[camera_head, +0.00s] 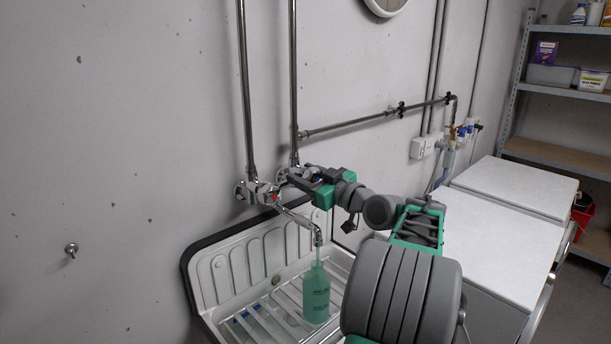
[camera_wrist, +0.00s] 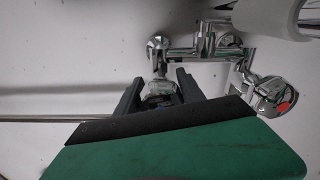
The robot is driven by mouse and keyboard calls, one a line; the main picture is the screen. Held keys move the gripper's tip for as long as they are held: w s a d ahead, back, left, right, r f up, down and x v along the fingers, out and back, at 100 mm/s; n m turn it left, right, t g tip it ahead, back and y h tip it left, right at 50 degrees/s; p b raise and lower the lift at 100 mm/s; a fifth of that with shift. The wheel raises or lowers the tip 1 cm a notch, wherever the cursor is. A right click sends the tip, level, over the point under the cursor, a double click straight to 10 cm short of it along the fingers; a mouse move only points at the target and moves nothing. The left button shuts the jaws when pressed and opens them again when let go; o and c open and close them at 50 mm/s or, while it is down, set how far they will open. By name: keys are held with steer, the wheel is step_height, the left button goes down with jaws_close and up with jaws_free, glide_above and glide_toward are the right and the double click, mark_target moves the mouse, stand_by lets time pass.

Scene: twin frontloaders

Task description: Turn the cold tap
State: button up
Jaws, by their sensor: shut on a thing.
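The chrome mixer tap is on the wall above the sink (camera_head: 207,262). Its hot tap (camera_head: 268,196) has a red mark and is on the left in the head view; it also shows in the wrist view (camera_wrist: 272,95). My gripper (camera_head: 287,178) reaches the right end of the mixer. In the wrist view, my gripper (camera_wrist: 160,86) has a finger on each side of the cold tap's knob (camera_wrist: 159,89) and is shut on it. The cold tap is mostly hidden by the fingers. The spout (camera_head: 303,219) points out over the sink.
A green soap bottle (camera_head: 316,294) stands on the sink's slatted rack below the spout. Vertical pipes (camera_head: 245,90) run up the wall behind the tap. White-topped machines (camera_head: 490,235) are on the right, with shelves (camera_head: 565,92) beyond.

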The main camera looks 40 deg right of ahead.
mark_target(317, 181)
steer(key=c, duration=0.5)
steer(key=shift+o, duration=0.2)
steer(key=shift+f+m+b, duration=0.15)
steer(key=shift+m+b, duration=0.2)
steer(key=shift+m, duration=0.45)
steer(key=m, duration=0.3)
steer(key=shift+m, duration=0.4)
steer(key=o, duration=1.1)
steer(key=shift+c, duration=0.2)
steer(key=s+b, duration=0.1)
steer(key=s, duration=0.7)
steer(key=shift+b, duration=0.3)
steer(key=shift+w, duration=0.1)
